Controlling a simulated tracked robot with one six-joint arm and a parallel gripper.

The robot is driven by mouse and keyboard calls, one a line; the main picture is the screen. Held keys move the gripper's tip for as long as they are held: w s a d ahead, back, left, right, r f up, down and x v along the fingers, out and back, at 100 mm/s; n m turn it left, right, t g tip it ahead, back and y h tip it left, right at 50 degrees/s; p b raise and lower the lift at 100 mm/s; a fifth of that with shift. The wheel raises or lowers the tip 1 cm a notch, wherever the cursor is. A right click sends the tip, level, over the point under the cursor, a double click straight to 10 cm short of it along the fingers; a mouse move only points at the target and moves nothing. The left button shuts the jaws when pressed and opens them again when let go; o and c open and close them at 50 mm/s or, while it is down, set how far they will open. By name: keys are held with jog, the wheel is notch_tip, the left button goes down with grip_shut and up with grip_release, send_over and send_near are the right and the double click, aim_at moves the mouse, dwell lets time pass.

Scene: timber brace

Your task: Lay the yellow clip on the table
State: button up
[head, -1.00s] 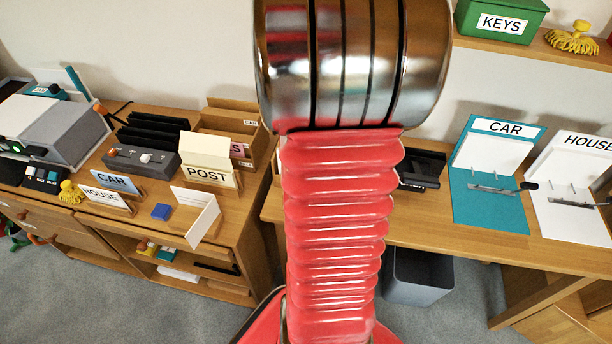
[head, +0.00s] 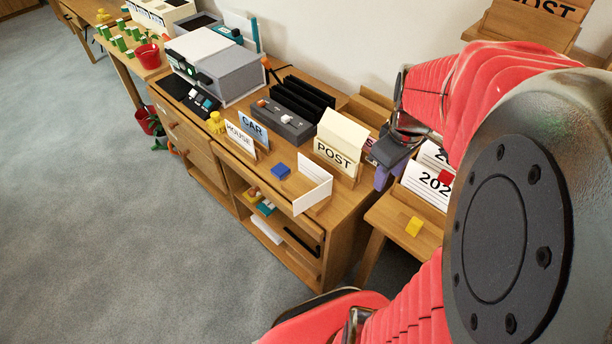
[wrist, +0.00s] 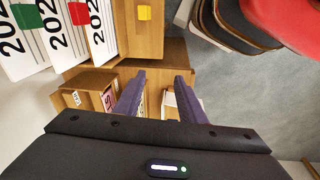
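A small yellow clip (head: 414,226) rests on a wooden surface in front of the white year-labelled folders, at the right of the head view. It also shows at the top of the wrist view (wrist: 144,12). My gripper (head: 384,176) is up and to the left of the clip in the head view, near the POST box. In the wrist view its two purple fingers (wrist: 157,88) stand apart with nothing held between them. The clip is beyond the fingertips, not between them. Which surface counts as the table is not clear.
White folders (head: 428,186) with a red tab stand close to my gripper. The grey floor (head: 110,220) at left is clear.

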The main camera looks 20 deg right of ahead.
jog(key=s+a+r+m+t, duration=0.1)
jog(key=a+r, duration=0.2)
jog(key=a, duration=0.4)
jog(key=s+a+r+m+t, duration=0.1)
jog(key=a+r, duration=0.2)
jog(key=a, duration=0.4)
jog(key=s+a+r+m+t+y, duration=0.1)
jog(key=a+r+t, duration=0.1)
jog(key=a, duration=0.5)
jog(key=shift+r, duration=0.9)
